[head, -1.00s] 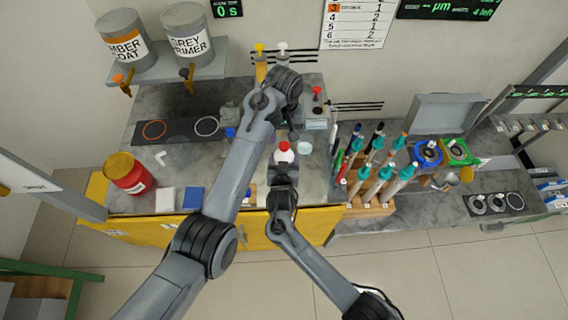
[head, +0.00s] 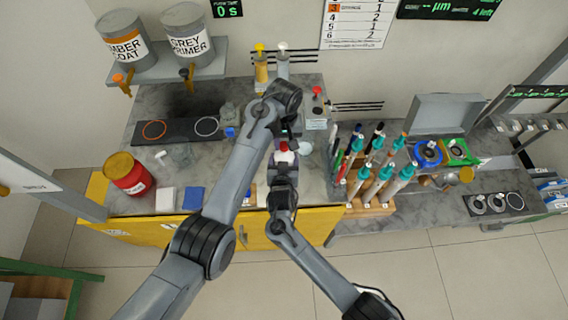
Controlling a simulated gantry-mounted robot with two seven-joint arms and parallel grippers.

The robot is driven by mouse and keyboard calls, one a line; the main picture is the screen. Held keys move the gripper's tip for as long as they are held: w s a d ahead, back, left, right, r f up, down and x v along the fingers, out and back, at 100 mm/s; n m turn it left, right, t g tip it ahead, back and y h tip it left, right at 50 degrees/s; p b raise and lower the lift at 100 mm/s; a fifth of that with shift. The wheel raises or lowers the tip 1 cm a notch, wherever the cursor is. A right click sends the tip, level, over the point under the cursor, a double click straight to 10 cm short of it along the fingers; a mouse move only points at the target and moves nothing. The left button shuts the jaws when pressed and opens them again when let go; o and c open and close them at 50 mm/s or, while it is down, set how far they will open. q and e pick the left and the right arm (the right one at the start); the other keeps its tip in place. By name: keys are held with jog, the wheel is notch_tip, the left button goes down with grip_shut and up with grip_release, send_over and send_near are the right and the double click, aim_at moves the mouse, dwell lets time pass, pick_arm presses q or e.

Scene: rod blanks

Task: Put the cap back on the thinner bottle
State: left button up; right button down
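A white bottle with a red top (head: 283,147) stands near the middle of the bench in the head view. Its lower body is mostly hidden behind my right gripper (head: 284,157), which is right at it on the near side. I cannot tell whether the fingers touch or grip it. My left gripper (head: 284,131) is just beyond the red top, pointing down and largely hidden by its own wrist. Its fingertips are too small to read. A blue cap-like piece (head: 230,132) shows left of my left arm. I cannot read which bottle is the thinner.
A round pale dish (head: 305,148) lies close right of the grippers. A rack of upright tools (head: 372,208) stands farther right. Two dispensers, one yellow-topped (head: 260,66), stand at the back.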

pick_arm(q)
grip_shut()
jog(key=o, duration=1)
grip_release()
jog(key=shift+c, duration=0.2)
jog(key=shift+r, duration=0.1)
notch_tip(320, 180, up, 12)
pick_arm(e)
grip_release()
jog(key=shift+s+r, duration=0.1)
pick_arm(q)
jog(key=shift+r+p, duration=0.95)
jog(key=shift+p, duration=0.1)
pick_arm(e)
jog(key=v, duration=1)
jog(key=shift+s, duration=0.3)
